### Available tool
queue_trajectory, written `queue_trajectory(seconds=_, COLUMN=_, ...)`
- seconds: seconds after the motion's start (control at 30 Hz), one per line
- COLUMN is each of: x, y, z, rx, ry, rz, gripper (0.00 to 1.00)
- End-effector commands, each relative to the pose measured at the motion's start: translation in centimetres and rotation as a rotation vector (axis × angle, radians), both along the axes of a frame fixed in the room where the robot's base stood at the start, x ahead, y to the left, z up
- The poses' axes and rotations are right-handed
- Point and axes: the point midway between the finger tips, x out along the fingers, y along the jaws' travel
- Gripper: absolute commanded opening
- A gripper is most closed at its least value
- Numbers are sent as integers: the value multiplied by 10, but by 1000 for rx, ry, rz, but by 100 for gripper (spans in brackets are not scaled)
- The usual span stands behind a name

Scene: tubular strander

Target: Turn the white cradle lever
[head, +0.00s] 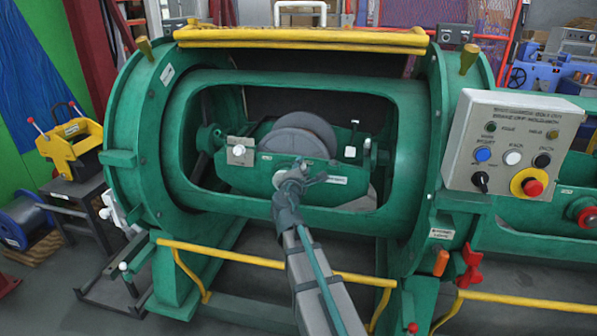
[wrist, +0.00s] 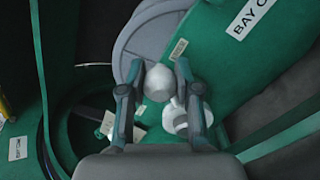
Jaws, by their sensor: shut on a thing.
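The white cradle lever has a round white ball knob (wrist: 159,82) and a white ring-shaped base (wrist: 174,121) on the front of the green cradle (wrist: 235,65). My gripper (wrist: 159,72) has one finger on each side of the ball knob and is shut on it. In the head view, my gripper (head: 300,170) is at the cradle's front face (head: 240,177), inside the opening of the green tube. The lever's white base (head: 279,178) shows just left of it, while its knob is hidden by my gripper.
A grey reel (head: 300,133) sits in the cradle behind my gripper. The green tube's rim (head: 300,215) surrounds the opening. A yellow rail (head: 220,254) runs low in front. A control panel (head: 513,146) stands at right.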

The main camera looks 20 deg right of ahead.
Motion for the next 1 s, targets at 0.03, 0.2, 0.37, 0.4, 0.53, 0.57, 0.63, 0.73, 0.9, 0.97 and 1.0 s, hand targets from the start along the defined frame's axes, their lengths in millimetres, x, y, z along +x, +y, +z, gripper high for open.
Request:
queue_trajectory(seconds=0.03, x=-1, y=-1, z=-2, rx=6, ry=-4, rz=0, gripper=0)
queue_trajectory(seconds=0.2, x=-2, y=-2, z=-3, rx=21, ry=-13, rz=0, gripper=0)
queue_trajectory(seconds=0.37, x=-2, y=-2, z=-3, rx=24, ry=-14, rz=-1, gripper=0)
queue_trajectory(seconds=0.4, x=-2, y=-2, z=-3, rx=24, ry=-14, rz=-1, gripper=0)
queue_trajectory(seconds=0.53, x=-2, y=-2, z=-3, rx=24, ry=-14, rz=-2, gripper=0)
queue_trajectory(seconds=0.57, x=-2, y=-2, z=-3, rx=24, ry=-14, rz=-2, gripper=37)
queue_trajectory(seconds=0.63, x=-2, y=-2, z=-3, rx=23, ry=-13, rz=-2, gripper=49)
queue_trajectory(seconds=0.73, x=-2, y=-2, z=-3, rx=22, ry=-14, rz=-2, gripper=58)
queue_trajectory(seconds=0.9, x=-1, y=-2, z=-2, rx=21, ry=-13, rz=0, gripper=58)
queue_trajectory(seconds=0.97, x=-2, y=-2, z=-2, rx=21, ry=-13, rz=0, gripper=58)
queue_trajectory(seconds=1.0, x=-2, y=-1, z=-2, rx=21, ry=-14, rz=0, gripper=58)
